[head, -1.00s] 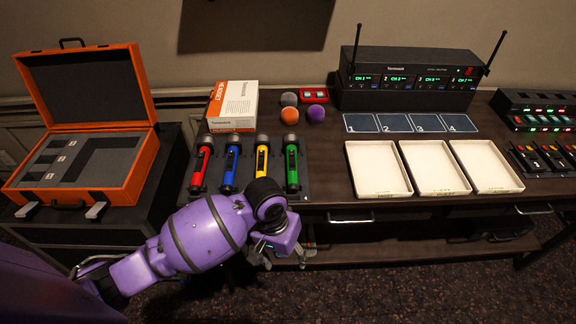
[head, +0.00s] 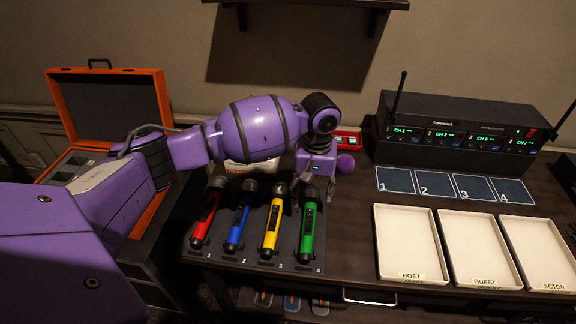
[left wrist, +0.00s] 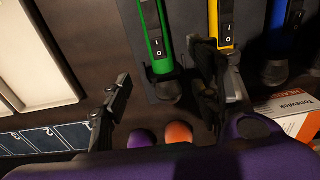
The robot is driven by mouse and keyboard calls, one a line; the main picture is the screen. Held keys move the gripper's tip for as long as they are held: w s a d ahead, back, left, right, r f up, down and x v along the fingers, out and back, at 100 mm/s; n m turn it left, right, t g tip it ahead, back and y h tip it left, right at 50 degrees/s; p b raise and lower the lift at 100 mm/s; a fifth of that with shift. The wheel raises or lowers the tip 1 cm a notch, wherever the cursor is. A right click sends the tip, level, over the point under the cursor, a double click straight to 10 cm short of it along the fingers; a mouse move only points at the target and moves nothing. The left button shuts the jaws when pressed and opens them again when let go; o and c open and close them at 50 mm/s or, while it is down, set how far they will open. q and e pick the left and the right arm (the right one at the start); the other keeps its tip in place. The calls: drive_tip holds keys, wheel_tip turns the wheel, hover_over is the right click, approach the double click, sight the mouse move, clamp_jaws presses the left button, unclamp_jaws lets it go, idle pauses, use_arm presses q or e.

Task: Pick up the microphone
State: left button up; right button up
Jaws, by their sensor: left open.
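Red (head: 205,213), blue (head: 238,218), yellow (head: 272,226) and green (head: 307,230) microphones lie side by side on a dark numbered mat (head: 256,262). My left gripper (head: 314,188) is open and empty at the far, head end of the green microphone. In the left wrist view my left gripper (left wrist: 163,92) has one finger on either side of the green microphone's (left wrist: 153,32) dark head. The right finger is near the yellow microphone (left wrist: 226,22). I cannot tell whether the fingers touch anything. My right gripper is not in view.
Three white trays (head: 380,245) and numbered blue cards (head: 395,182) are to the right. A receiver rack (head: 450,125) stands behind them. Purple (left wrist: 141,138) and orange (left wrist: 178,132) balls and a white-orange box (left wrist: 300,125) are close to the gripper. An open orange case (head: 160,100) is left.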

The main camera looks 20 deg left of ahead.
sight(313, 210)
use_arm(q)
drive_tip(key=f, duration=0.1)
drive_tip(key=s+f, duration=0.1)
drive_tip(key=shift+f, duration=0.3)
drive_tip(key=f, duration=0.3)
drive_tip(key=shift+w+d+f, duration=0.2)
drive_tip(key=shift+w+f, duration=0.05)
drive_tip(key=shift+f, duration=0.55)
drive_tip(key=c, duration=1.4)
clamp_jaws()
use_arm(e)
drive_tip(key=s, duration=0.1)
drive_tip(key=f, duration=0.1)
drive_tip(key=s, duration=0.1)
drive_tip(key=shift+s+d+f, duration=0.25)
drive_tip(key=shift+s, duration=0.1)
use_arm(q)
drive_tip(key=shift+d, duration=0.1)
use_arm(e)
drive_tip(key=shift+d, duration=0.1)
